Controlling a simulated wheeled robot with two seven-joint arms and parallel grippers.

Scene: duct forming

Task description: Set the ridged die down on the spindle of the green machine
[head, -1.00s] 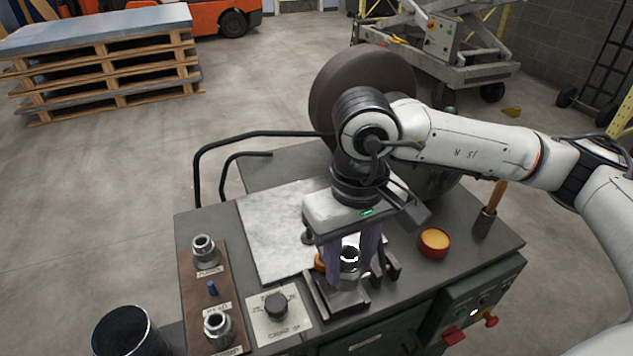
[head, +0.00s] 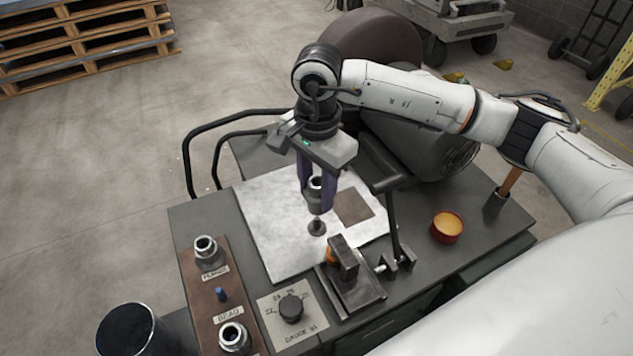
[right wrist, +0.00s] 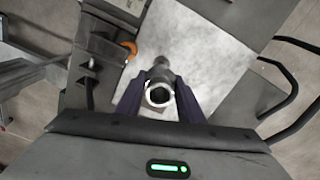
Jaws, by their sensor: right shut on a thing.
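My right gripper (head: 315,200) points down with its dark fingers shut on a grey metal ring-topped die (head: 315,183). In the right wrist view the die (right wrist: 159,95) sits between the fingertips with its round hole facing the camera. Below it, by the pale sheet, is a small dark round-footed post (head: 317,227), which looks like the spindle. The die is upright over it; whether they touch, I cannot tell. The machine's dark top (head: 205,210) lies around the sheet. My left gripper is out of view.
A dark clamp-like block (head: 345,262) stands in front of the sheet (head: 275,235). A gauge knob (head: 291,308), an orange-filled red bowl (head: 446,227) and a black bin (head: 130,330) are nearby.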

